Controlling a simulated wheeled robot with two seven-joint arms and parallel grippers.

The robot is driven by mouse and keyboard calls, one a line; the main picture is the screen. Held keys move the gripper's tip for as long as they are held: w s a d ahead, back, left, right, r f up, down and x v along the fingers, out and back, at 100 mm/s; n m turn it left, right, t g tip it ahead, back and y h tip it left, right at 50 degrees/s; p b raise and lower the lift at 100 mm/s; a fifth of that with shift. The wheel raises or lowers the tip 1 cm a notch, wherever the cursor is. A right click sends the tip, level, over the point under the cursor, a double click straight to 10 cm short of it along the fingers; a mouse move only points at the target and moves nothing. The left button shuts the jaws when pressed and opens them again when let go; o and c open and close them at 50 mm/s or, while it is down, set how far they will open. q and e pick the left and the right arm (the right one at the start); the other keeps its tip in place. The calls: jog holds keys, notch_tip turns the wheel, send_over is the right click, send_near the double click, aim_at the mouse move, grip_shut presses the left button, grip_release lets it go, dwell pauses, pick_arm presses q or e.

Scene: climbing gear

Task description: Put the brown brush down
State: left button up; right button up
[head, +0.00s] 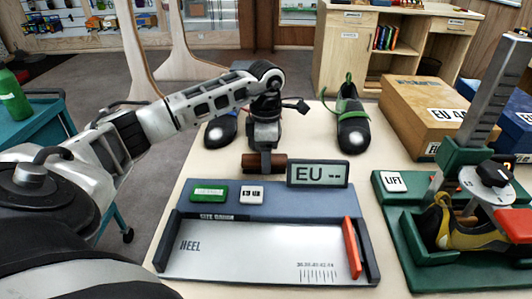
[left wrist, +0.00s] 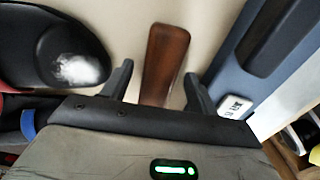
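The brown brush (head: 280,161) lies on the table just behind the blue measuring device, with its ends showing on both sides of my gripper in the head view. It also shows in the left wrist view (left wrist: 164,58), as a smooth brown wooden piece. My left gripper (head: 265,166) points down over it. In the left wrist view the fingers (left wrist: 158,82) stand apart on either side of the brush, with a narrow gap of light table along each. The brush's underside is hidden. My right gripper is in neither view.
The blue measuring device (head: 282,203) with its EU display (head: 318,174) stands directly in front. Climbing shoes stand behind left (head: 222,130) and behind right (head: 352,130). A green lift device (head: 398,214) holding a shoe is at right, with a cardboard box (head: 425,112) behind.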

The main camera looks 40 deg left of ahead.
pick_arm(q)
jog(key=shift+f+b, duration=0.25)
jog(key=shift+b, duration=0.1)
notch_tip(320, 180, up, 16)
jog(key=p, duration=0.2)
jog(key=shift+a+r, duration=0.15)
jog(key=shift+a, duration=0.05)
jog(key=shift+w, duration=0.1)
